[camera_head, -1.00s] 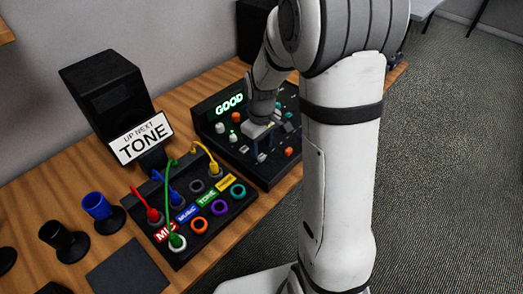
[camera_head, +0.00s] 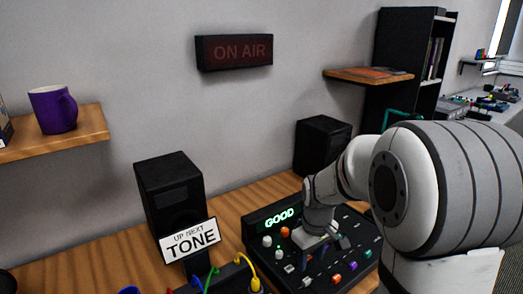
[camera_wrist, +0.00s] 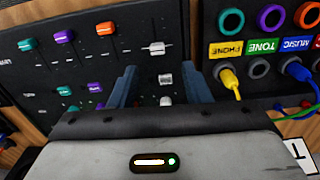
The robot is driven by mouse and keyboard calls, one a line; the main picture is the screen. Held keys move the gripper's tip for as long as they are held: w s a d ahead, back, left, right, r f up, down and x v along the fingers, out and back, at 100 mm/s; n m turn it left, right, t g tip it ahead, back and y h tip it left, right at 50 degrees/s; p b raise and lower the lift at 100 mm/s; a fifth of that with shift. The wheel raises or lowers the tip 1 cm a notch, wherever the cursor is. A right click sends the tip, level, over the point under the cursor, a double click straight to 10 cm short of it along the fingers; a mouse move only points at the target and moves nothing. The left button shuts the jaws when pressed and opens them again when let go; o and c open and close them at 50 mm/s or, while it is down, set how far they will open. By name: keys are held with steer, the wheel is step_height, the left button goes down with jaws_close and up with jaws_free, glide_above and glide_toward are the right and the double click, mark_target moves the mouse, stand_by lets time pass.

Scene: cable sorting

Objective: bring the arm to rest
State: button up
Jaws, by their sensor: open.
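My gripper (camera_wrist: 160,88) is open, its two blue-grey fingers apart with nothing held between them. It hangs over the black mixer console (camera_wrist: 70,82), and small white knobs show between and beyond the fingers. In the head view my gripper (camera_head: 325,248) is low over the console (camera_head: 292,262), partly hidden by my own wrist. The gap between fingertips and console cannot be judged. My arm is bent and reaches in from the right.
A patch panel (camera_wrist: 285,50) beside the console has a yellow plug (camera_wrist: 229,80) and a blue plug (camera_wrist: 298,71). Behind are a lit "GOOD" display (camera_head: 280,219), a "TONE" sign (camera_head: 190,240) and two speakers (camera_head: 168,190) (camera_head: 322,143). A shelf (camera_head: 60,134) holds a purple mug (camera_head: 53,108).

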steer(key=s+r+m+t+p, duration=0.1)
steer(key=s+r+m+p, duration=0.1)
steer(key=s+r, duration=0.4)
steer(key=s+r+m+t+p, duration=0.1)
steer(key=s+r+m, duration=0.2)
steer(key=s+r, duration=0.3)
steer(key=s, duration=0.4)
steer(key=shift+s+a+m+p, duration=0.25)
steer(key=shift+s+m+p, duration=0.15)
steer(key=shift+c, duration=0.2)
steer(key=shift+c, duration=0.6)
